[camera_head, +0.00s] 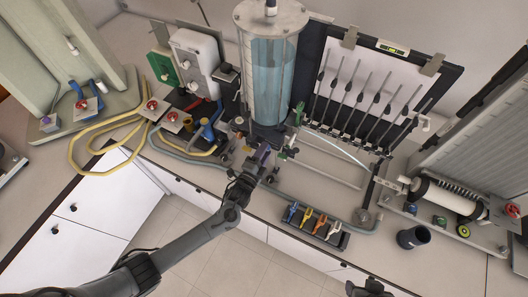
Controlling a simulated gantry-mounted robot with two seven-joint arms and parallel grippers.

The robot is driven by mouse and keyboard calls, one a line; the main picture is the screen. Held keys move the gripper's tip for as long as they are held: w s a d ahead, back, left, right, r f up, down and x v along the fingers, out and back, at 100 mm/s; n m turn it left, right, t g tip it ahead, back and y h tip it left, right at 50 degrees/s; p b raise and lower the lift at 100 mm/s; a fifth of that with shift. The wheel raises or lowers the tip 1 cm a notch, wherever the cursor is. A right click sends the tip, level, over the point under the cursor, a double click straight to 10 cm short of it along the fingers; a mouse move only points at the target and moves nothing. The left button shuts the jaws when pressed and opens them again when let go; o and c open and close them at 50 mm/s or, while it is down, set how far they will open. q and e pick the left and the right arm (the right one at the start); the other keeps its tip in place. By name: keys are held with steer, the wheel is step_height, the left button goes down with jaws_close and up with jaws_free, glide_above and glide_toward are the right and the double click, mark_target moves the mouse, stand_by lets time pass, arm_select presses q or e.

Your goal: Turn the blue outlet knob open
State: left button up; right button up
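A small blue-purple knob (264,153) is on the pipework below the water-filled clear cylinder (272,80). It looks like the outlet knob, but it is small and partly hidden by my gripper. My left gripper (258,167) reaches in from the lower left with its fingertips right at this knob. I cannot tell whether the fingers touch it or how far apart they are. My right gripper (370,288) is at the bottom edge, partly cut off, far from the knob. Its fingers do not show clearly.
A manometer board (385,78) with several tubes stands right of the cylinder. A dark tray (334,239) of coloured clips lies at the bench's front edge, with a dark cup (412,237) to its right. Hoses (100,155) and red-knobbed valves (173,117) crowd the left.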

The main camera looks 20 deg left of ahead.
stand_by(0.3)
arm_select(q)
steer(key=s+a+b, duration=0.1)
steer(key=s, duration=0.9)
steer(key=shift+s, duration=0.4)
